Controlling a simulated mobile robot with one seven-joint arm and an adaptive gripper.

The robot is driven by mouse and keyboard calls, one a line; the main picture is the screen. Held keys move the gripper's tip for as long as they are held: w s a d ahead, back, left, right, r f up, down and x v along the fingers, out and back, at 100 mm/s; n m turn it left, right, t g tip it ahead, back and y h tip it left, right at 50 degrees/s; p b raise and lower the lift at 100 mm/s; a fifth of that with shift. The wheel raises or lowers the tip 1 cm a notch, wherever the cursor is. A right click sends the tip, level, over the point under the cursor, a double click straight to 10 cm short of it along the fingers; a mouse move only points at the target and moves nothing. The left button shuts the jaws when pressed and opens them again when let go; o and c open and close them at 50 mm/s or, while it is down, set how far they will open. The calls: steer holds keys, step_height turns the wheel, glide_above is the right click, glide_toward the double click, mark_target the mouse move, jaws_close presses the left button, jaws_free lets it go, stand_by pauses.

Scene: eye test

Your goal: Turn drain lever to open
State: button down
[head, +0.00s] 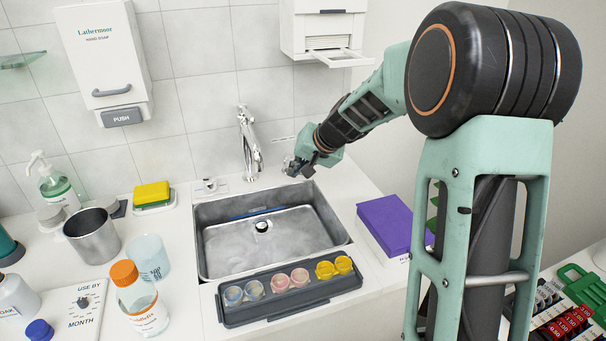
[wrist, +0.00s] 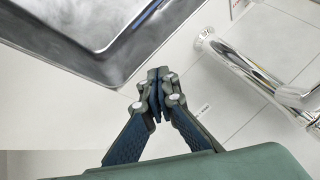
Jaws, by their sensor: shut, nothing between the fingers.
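My gripper (head: 299,168) is at the back right corner of the sink, right of the chrome faucet (head: 250,145). In the wrist view its fingertips (wrist: 157,75) are together with nothing between them, over the pale counter. The sink (head: 205,255) has a drain (head: 262,226) in its floor. I cannot clearly pick out the drain lever; a small metallic part shows at my fingertips in the head view, but I cannot tell whether it is the lever.
A dark tray (head: 235,314) with several colored cups stands along the sink's front edge. A purple box (head: 385,222) is right of the sink. A yellow sponge (head: 151,193), metal cup (head: 91,236) and bottle (head: 140,300) stand left. A dispenser (head: 325,30) hangs above.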

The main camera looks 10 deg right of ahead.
steer(key=shift+a+f+b, duration=0.1)
steer(key=shift+a+b, duration=0.25)
steer(key=shift+a, duration=0.5)
stand_by(0.3)
